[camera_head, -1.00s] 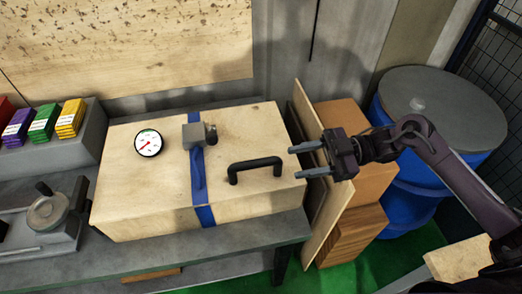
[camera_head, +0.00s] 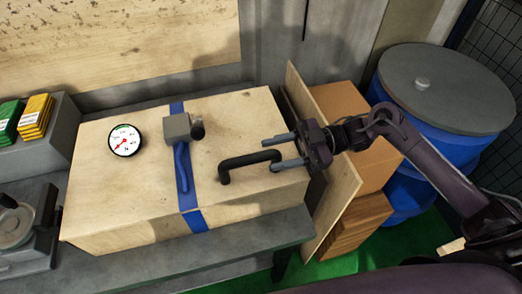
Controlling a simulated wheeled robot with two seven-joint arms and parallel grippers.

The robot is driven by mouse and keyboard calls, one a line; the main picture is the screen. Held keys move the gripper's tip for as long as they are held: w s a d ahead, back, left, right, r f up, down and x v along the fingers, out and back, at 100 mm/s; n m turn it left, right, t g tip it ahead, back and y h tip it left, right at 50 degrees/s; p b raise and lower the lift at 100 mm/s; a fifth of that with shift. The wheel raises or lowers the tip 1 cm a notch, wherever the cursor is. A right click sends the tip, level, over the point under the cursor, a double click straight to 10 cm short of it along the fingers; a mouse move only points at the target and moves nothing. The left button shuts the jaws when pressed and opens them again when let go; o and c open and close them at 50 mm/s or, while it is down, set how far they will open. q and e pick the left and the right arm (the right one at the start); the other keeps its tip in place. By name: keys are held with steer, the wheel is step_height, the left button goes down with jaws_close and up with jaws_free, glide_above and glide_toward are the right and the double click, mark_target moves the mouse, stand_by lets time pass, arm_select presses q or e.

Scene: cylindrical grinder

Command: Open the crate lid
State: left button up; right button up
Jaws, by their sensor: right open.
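The wooden crate (camera_head: 110,200) stands on a grey bench, with its lid (camera_head: 240,115) lying flat on top. A blue strap (camera_head: 184,160) runs over the crate through a grey buckle (camera_head: 177,126) with a dark knob; a loose blue end hangs from the buckle. A black bar handle (camera_head: 250,160) sits on the lid's right part. My right gripper (camera_head: 272,153) is open, its two fingers pointing left at the handle's right end. The fingers overlap the handle in the picture; whether they touch it I cannot tell. My left gripper is out of view.
A round dial gauge (camera_head: 125,140) sits on the crate's left part. A tan panel (camera_head: 322,175) and brown boxes (camera_head: 365,155) stand right of the crate. Blue drums (camera_head: 435,115) are behind my right arm. Green and yellow packs (camera_head: 36,116) and a machine part (camera_head: 20,225) are at left.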

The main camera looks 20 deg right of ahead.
steer(key=shift+a+p, duration=0.5)
steer(key=shift+a, duration=1.45)
jaws_close()
